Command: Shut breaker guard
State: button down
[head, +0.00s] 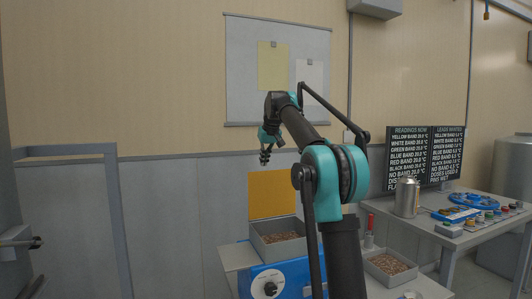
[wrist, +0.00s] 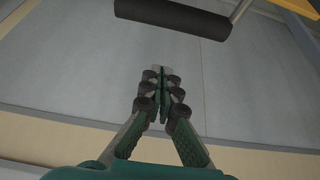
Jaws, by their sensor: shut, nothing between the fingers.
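I cannot tell for sure which part is the breaker guard. At the lower left of the head view stands a grey box with a dark-gripped lever (head: 27,243), cut by the picture edge. A grey bar frame (head: 75,150) stands beside it.
Below the panel, a bin of brown grains (head: 280,238) stands by a blue box with a dial (head: 270,284). A second bin (head: 388,266) is to the right. A bench holds a silver can (head: 406,198), buttons and a readings screen (head: 425,157). The wall left of my gripper is clear.

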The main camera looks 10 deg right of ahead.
jog(key=shift+s+d+f, duration=0.2)
jog(key=shift+s+f, duration=0.4)
jog(key=shift+s, duration=0.15)
jog(key=shift+s+d+f, duration=0.2)
jog(key=shift+s+f, duration=0.35)
jog(key=shift+s, duration=0.2)
jog(key=shift+s, duration=0.15)
